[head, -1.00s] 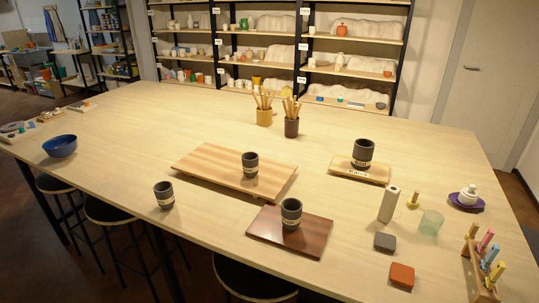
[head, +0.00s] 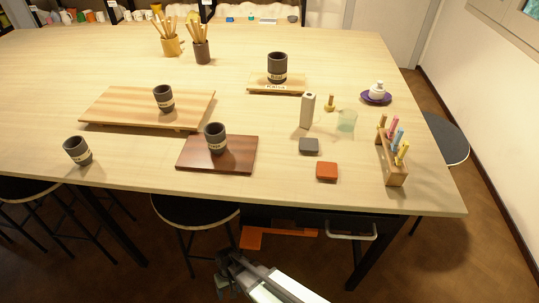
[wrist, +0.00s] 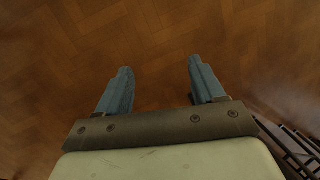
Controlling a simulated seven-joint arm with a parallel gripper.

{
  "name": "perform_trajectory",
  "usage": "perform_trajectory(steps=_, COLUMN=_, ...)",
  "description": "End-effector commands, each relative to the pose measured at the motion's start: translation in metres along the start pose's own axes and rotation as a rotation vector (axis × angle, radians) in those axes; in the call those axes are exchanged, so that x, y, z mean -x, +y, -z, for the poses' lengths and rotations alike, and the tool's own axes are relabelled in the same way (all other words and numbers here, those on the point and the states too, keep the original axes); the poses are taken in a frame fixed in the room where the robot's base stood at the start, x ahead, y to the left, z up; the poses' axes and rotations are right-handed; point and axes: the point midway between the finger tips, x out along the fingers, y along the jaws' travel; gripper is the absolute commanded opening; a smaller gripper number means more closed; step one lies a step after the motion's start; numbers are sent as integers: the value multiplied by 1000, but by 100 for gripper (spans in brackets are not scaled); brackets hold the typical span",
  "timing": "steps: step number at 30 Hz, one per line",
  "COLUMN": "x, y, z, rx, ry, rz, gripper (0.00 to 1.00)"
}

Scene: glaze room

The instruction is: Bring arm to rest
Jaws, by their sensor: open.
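My arm shows at the bottom of the head view, low in front of the table's near edge. My gripper (wrist: 160,88) is open and empty in the wrist view, its two blue-grey fingers apart over the brown wooden floor (wrist: 150,40). In the head view its fingers are hard to make out. Nothing touches the fingers.
The table (head: 330,200) holds dark cups (head: 215,138), a dark red-brown board (head: 190,155), a light board (head: 125,112) and a tool rack (head: 390,165). Under its near edge are an orange bracket (head: 250,238), a pale handle (head: 352,236) and stools (head: 195,210).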

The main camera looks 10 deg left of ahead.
Motion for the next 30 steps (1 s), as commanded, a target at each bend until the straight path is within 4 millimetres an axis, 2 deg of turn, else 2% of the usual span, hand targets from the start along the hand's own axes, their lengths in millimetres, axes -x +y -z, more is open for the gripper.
perform_trajectory(steps=1, x=2, y=20, z=-8, rx=-30, ry=-10, rz=-3, gripper=68)
perform_trajectory(steps=6, x=5, y=73, z=-33, rx=-111, ry=-45, rz=-12, gripper=68)
perform_trajectory(steps=15, x=8, y=151, z=-90, rx=-252, ry=-116, rz=-13, gripper=68)
perform_trajectory(steps=24, x=12, y=207, z=-158, rx=-390, ry=-192, rz=3, gripper=68)
perform_trajectory(steps=30, x=14, y=232, z=-208, rx=-478, ry=-246, rz=26, gripper=68)
